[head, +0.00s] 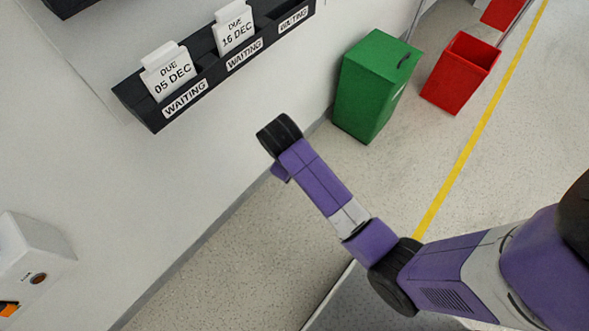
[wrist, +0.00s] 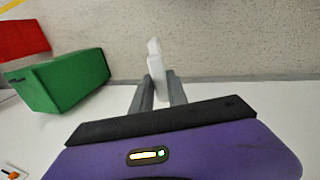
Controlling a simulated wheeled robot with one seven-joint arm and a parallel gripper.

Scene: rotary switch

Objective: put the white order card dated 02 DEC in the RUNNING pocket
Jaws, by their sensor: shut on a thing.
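My gripper (wrist: 160,82) shows in the wrist view, its two grey fingers shut on a white card (wrist: 154,57). The card is seen nearly edge-on and sticks out past the fingertips; its date cannot be read. In the head view the arm reaches toward the wall, and the gripper and held card are hidden. No pocket labelled RUNNING can be read in either view.
A black wall rack (head: 151,115) has pockets labelled WAITING, holding a 05 DEC card (head: 168,73) and another DEC card (head: 234,30); the right pocket looks empty. A green bin (head: 372,88) and red bin (head: 461,73) stand on the floor. A white box (head: 28,260) is at lower left.

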